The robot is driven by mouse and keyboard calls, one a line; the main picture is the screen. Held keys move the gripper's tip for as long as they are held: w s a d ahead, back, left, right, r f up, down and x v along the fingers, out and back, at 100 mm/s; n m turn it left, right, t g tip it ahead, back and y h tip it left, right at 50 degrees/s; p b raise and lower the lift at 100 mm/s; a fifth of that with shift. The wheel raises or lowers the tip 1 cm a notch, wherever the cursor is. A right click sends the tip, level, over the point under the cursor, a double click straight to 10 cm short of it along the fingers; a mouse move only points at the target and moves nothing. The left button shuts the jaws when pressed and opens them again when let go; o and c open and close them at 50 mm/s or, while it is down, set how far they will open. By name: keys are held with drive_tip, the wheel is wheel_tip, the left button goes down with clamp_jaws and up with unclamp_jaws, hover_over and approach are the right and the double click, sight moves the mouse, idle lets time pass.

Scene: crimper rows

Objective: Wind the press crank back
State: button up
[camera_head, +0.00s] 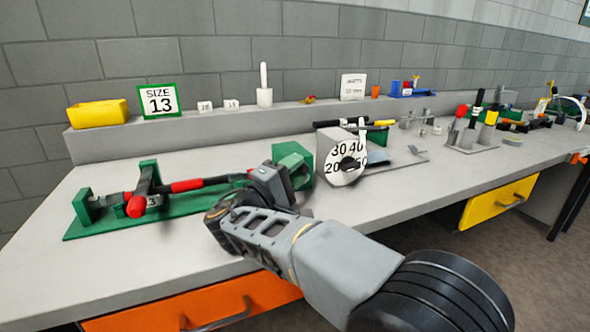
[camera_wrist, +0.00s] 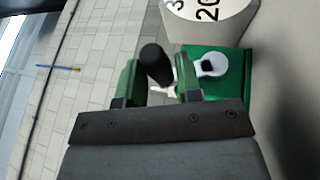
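The press crank shows in the wrist view as a white arm with a round hub (camera_wrist: 211,65) and a black handle (camera_wrist: 154,66). My gripper (camera_wrist: 157,72) has its two green fingers on either side of the black handle, which fills the gap near their tips. The hub lies just right of the right finger, over a green block (camera_wrist: 232,85). In the head view my gripper (camera_head: 284,170) is at a green body left of a white numbered dial (camera_head: 343,170); the crank is hidden there behind my gripper. The dial's edge also shows in the wrist view (camera_wrist: 215,12).
A green-based crimper (camera_head: 85,228) with red handles lies left of my gripper. A yellow bin (camera_head: 97,114) and a SIZE 13 sign (camera_head: 160,101) stand on the back ledge. More tools stand at the right. The front of the bench is mostly clear.

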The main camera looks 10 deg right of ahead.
drive_tip(key=shift+o, duration=0.2)
drive_tip(key=r+p+v, duration=0.1)
drive_tip(key=v, duration=0.4)
drive_tip(key=r+p+v, duration=0.1)
drive_tip(key=p+v, duration=0.1)
drive_tip(key=v, duration=0.4)
drive_tip(key=r+p+v, duration=0.1)
drive_tip(key=v, duration=0.4)
drive_tip(key=shift+s+a, duration=0.45)
drive_tip(key=shift+a, duration=0.15)
drive_tip(key=shift+c, duration=0.3)
